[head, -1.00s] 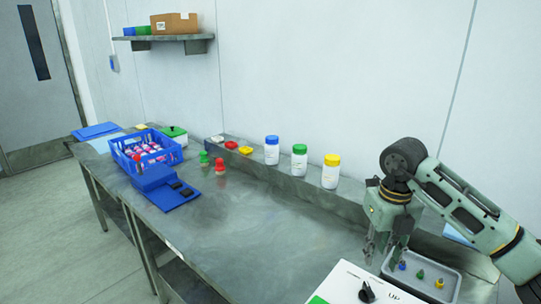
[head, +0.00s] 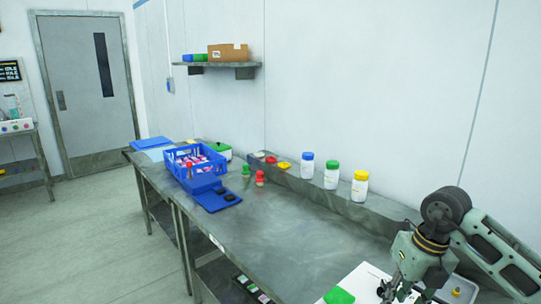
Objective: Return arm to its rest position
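My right arm comes in from the right, green-grey with dark joints. Its gripper (head: 405,287) points down at the lower right, in front of the white panel box (head: 358,282) and left of the grey tray (head: 462,288). Its fingers look spread apart, with nothing seen between them; the tips are close to the lower picture edge. The tray is partly hidden behind the arm and holds a small yellow-topped piece (head: 456,292). My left gripper is not in view.
A blue crate (head: 178,166) with pink-topped items stands on the steel bench (head: 285,235). Green and red stoppers (head: 260,178) stand beside it. Blue-, green- and yellow-lidded jars (head: 332,176) line the back ledge. The bench middle is clear. A door (head: 85,85) is far left.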

